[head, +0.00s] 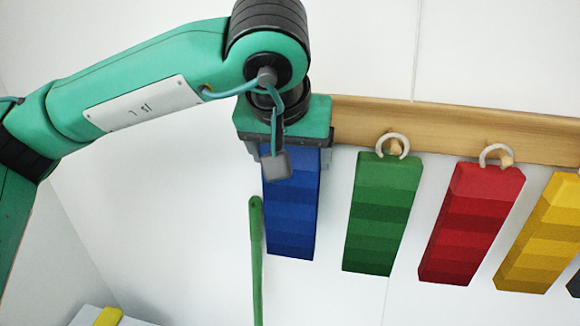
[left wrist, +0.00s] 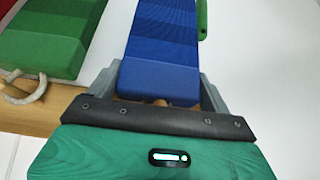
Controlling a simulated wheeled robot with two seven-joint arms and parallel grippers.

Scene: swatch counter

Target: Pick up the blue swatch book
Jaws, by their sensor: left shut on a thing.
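The blue swatch book (head: 292,215) hangs down below my left gripper (head: 285,155) in the head view, at the left end of the wooden rail. Its top is between the gripper's fingers, and my gripper hides its ring and peg. In the left wrist view the blue swatch book (left wrist: 160,50) lies between the two grey fingers of my left gripper (left wrist: 160,88), which is shut on it near its top end. My right gripper is not in either view.
A wooden rail (head: 450,133) runs along the white wall. Green (head: 382,212), red (head: 470,225) and yellow (head: 545,235) swatch books hang to the right. A thin green stick-like thing (head: 256,265) stands close to the left of the blue book.

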